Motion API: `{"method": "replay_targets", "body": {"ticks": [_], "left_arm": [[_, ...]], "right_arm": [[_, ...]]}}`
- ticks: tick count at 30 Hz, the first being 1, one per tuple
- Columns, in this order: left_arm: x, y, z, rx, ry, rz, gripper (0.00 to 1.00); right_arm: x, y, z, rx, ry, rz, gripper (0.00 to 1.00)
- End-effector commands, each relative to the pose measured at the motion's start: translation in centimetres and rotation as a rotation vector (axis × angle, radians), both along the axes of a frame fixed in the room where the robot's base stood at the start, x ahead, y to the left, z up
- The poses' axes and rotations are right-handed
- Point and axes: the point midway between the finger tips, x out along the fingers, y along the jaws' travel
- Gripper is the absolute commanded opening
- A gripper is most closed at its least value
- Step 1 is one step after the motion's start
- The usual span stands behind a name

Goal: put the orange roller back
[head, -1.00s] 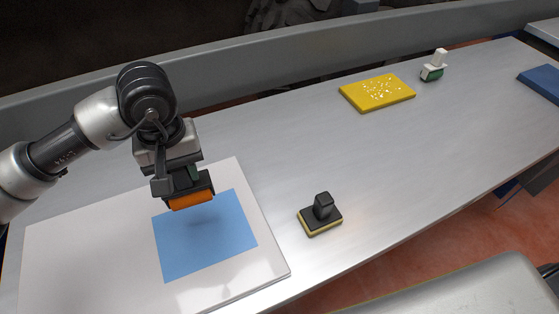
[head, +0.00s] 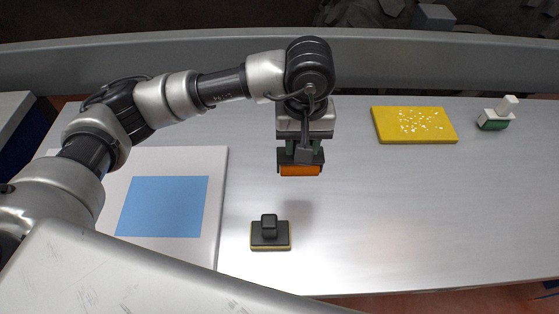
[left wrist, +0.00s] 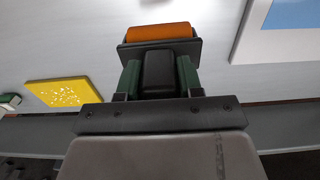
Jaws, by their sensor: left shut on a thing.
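The orange roller (head: 300,170) hangs below my left gripper (head: 303,150), which is shut on its dark handle block. In the left wrist view the orange roller (left wrist: 159,32) shows beyond the gripper's two green fingers (left wrist: 158,75), with the black handle between them. The roller is held above the bare metal table, apart from the surface, to the right of the white board and behind the black-and-yellow block. My right gripper is not in view.
A white board (head: 218,200) with a blue rectangle (head: 163,207) lies at left. A black-handled block with a yellow base (head: 270,235) stands in front. A yellow speckled slab (head: 415,125) and a white-and-green tool (head: 495,115) are at right. The metal table (head: 400,220) is clear at centre right.

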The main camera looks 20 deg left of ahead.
Motion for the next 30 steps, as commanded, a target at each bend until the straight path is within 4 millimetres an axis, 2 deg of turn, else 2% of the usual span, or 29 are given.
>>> {"method": "replay_targets", "body": {"ticks": [3,8,21,30], "left_arm": [[0.0,0.0,0.1,-0.001,-0.001,-0.001,0.00],[0.9,1.0,-0.6,-0.001,0.002,0.004,0.00],[6.8,7.7,-5.9,0.000,0.000,0.004,0.00],[7.7,8.8,-7.6,-0.001,0.001,-0.001,0.00]], "right_arm": [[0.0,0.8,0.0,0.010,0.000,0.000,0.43],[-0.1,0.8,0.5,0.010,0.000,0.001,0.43],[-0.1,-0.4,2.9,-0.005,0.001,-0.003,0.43],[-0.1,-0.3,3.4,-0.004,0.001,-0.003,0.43]]}}
